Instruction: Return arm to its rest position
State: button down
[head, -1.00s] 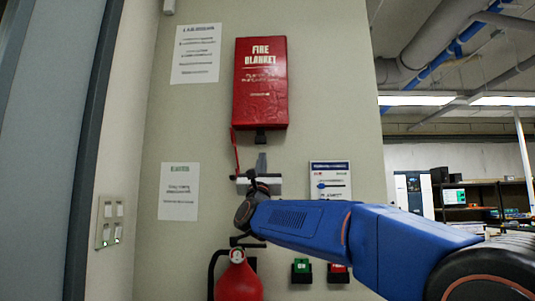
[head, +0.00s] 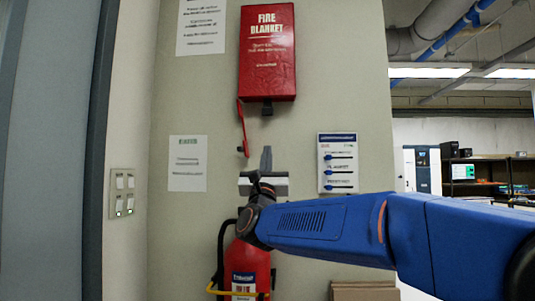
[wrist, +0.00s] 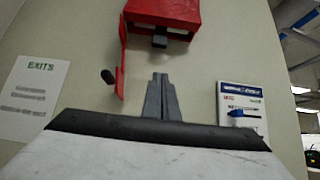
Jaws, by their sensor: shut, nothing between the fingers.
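My blue arm (head: 330,222) reaches in from the right in the head view. My gripper (head: 266,152) points up in front of the wall, below the fire blanket box. In the wrist view my gripper (wrist: 162,80) shows its grey fingers together, with nothing between them. A gap shows between the fingertips and the red fire blanket box (wrist: 165,12) above. A red strap or flap (wrist: 122,55) hangs from the box's left side.
The fire blanket box (head: 267,55) hangs on the wall. A red fire extinguisher (head: 245,272) stands below my wrist. Notices (head: 187,163) and a switch panel (head: 122,192) are on the left. A sign with blue markers (head: 338,163) is on the right. The room opens at the far right.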

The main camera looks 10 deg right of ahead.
dwell(0.3)
jog(key=s+d+f+n+g+y, duration=0.1)
jog(key=s+f+n+g+y, duration=0.25)
jog(key=f+n, duration=0.55)
jog(key=s+d+f+n+g+y, duration=0.1)
jog(key=s+f+n+g+y, duration=0.25)
jog(key=f+n, duration=0.5)
jog(key=s+d+f+n+g+y, duration=0.1)
jog(key=s+f+n+g+y, duration=0.25)
jog(key=f+n, duration=0.6)
jog(key=s+d+f+n+g, duration=0.2)
jog(key=s+f+n+g, duration=0.1)
jog(key=s+f, duration=0.6)
jog(key=s+d+f+n+g+h, duration=0.1)
jog(key=s+d+f+n+g, duration=0.2)
jog(key=s+f, duration=0.7)
jog(key=s+d+f+n+g+h, duration=0.1)
jog(key=s+d+f+n+g, duration=0.2)
jog(key=s+f+n, duration=0.3)
jog(key=s+f+g, duration=0.1)
jog(key=s+f, duration=0.2)
jog(key=f, duration=0.1)
jog(key=shift+s+n, duration=0.3)
jog(key=shift+w+r, duration=0.1)
jog(key=shift+r, duration=0.05)
